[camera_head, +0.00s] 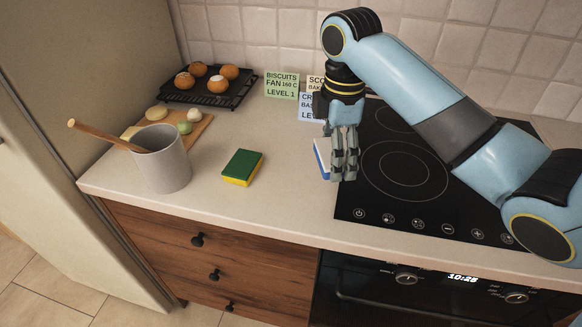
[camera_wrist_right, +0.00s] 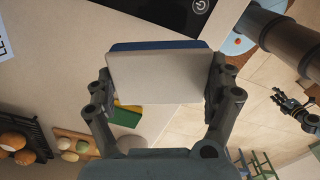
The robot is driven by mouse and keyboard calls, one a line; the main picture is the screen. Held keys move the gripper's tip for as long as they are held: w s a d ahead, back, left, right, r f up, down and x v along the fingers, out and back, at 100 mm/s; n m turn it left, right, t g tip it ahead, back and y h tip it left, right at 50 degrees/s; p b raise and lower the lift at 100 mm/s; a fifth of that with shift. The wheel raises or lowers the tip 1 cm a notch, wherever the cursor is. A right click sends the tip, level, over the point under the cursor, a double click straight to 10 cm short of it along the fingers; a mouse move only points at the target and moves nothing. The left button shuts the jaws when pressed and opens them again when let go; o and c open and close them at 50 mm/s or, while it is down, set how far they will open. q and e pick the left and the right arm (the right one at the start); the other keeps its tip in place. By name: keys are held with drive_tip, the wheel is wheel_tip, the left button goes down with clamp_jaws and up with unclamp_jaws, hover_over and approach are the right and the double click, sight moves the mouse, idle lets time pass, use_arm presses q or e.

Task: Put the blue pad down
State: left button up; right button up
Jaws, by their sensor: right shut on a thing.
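The blue pad (camera_head: 322,158) has a blue side and a whitish side. My right gripper (camera_head: 343,170) is shut on it above the counter, just left of the hob. The fingers hide part of the pad in the head view. In the right wrist view the pad's pale face (camera_wrist_right: 155,78) fills the space between the two fingers, with a blue strip along its upper edge. I cannot tell whether its lower edge touches the counter. My left gripper (camera_wrist_right: 295,108) is small in the right wrist view, over the floor; its fingers look spread and empty.
A green and yellow sponge (camera_head: 242,167) lies on the counter (camera_head: 280,205) left of the pad. Further left are a grey pot (camera_head: 163,165) with a wooden utensil, a wooden board (camera_head: 190,133) and a rack of buns (camera_head: 208,95). Cards (camera_head: 281,85) stand behind. The black hob (camera_head: 400,195) is to the right.

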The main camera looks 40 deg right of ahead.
approach(289, 182)
drive_tip(key=s, duration=0.1)
drive_tip(key=s+d, duration=0.1)
drive_tip(key=shift+s+f, duration=0.35)
drive_tip(key=shift+f, duration=0.05)
drive_tip(key=shift+w+a+f, duration=0.2)
drive_tip(key=shift+w+f, duration=0.25)
drive_tip(key=shift+w, duration=0.15)
drive_tip(key=shift+w+a+f, duration=0.15)
drive_tip(key=shift+w+f, duration=0.25)
drive_tip(key=shift+w, duration=0.15)
drive_tip(key=shift+w+a+f, duration=0.1)
drive_tip(key=shift+w+f, duration=0.1)
drive_tip(key=shift+w, duration=0.05)
drive_tip(key=shift+f, duration=0.35)
wheel_tip(289, 182, down, 3)
drive_tip(key=shift+f, duration=0.1)
use_arm(q)
drive_tip(key=shift+s+a+r, duration=0.25)
drive_tip(key=shift+s+a, duration=0.05)
drive_tip(key=shift+s, duration=0.05)
drive_tip(key=shift+s+a, duration=0.1)
drive_tip(key=shift+s, duration=0.05)
use_arm(e)
drive_tip(key=shift+f, duration=0.15)
use_arm(q)
drive_tip(key=shift+s, duration=0.1)
use_arm(e)
drive_tip(key=o, duration=0.8)
